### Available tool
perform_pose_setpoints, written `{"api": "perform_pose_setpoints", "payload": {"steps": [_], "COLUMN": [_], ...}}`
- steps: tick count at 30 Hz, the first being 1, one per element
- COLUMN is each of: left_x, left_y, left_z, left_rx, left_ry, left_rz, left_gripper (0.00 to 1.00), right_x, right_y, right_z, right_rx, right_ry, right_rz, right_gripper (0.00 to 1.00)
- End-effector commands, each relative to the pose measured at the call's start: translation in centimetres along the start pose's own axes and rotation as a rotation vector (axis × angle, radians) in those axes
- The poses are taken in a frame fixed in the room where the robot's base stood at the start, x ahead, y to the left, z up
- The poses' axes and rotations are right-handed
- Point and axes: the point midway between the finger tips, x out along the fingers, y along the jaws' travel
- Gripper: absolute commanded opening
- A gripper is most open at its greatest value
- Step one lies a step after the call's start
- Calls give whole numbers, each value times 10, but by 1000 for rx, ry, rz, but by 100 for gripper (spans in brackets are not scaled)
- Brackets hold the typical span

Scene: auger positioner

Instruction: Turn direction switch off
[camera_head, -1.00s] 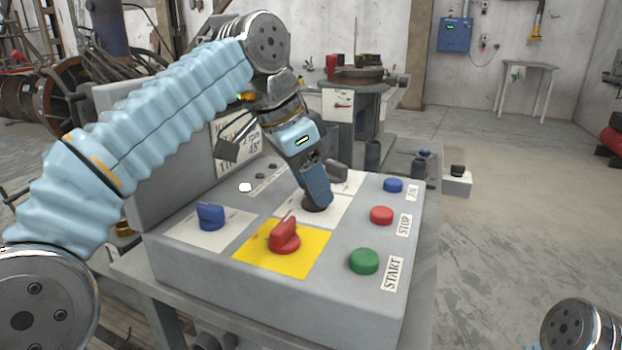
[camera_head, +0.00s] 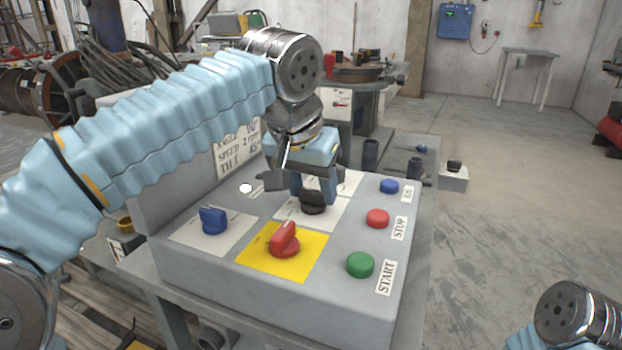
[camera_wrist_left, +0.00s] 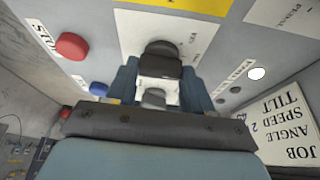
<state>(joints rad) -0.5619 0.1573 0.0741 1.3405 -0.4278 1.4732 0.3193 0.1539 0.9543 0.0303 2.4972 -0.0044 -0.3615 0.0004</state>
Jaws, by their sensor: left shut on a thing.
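A black rotary switch (camera_head: 313,207) stands on a white plate in the middle of the grey control box (camera_head: 200,262). My left gripper (camera_head: 315,194) reaches down onto it from above, with its blue fingers on both sides of the knob. It is shut on this switch. In the left wrist view the black switch (camera_wrist_left: 161,60) shows between the two fingers, its handle roughly upright in the picture. The small lettering beside it is too blurred to read surely. My right gripper is out of view.
A red switch (camera_head: 285,241) on a yellow plate and a blue switch (camera_head: 212,221) stand nearer the front. Green (camera_head: 361,265), red (camera_head: 377,218) and blue (camera_head: 389,187) buttons line the right side.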

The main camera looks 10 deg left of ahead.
Motion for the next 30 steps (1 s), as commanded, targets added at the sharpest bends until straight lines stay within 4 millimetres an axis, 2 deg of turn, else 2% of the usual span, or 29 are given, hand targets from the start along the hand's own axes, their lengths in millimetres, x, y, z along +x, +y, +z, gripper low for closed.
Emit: {"api": "perform_pose_setpoints", "payload": {"steps": [19,20,24,25,30], "left_x": [0,0,0,0,0], "left_y": [1,1,0,0,0], "left_z": [0,0,0,0,0], "left_rx": [-56,-56,-56,-56,-56], "left_ry": [0,0,0,0,0], "left_rz": [-23,-23,-23,-23,-23], "left_gripper": [21,53,74,77,77], "right_x": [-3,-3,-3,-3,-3], "right_y": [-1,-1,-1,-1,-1], "right_z": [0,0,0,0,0], "right_rx": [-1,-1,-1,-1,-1], "right_ry": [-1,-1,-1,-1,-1], "right_rz": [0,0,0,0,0], "right_gripper": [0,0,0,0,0]}}
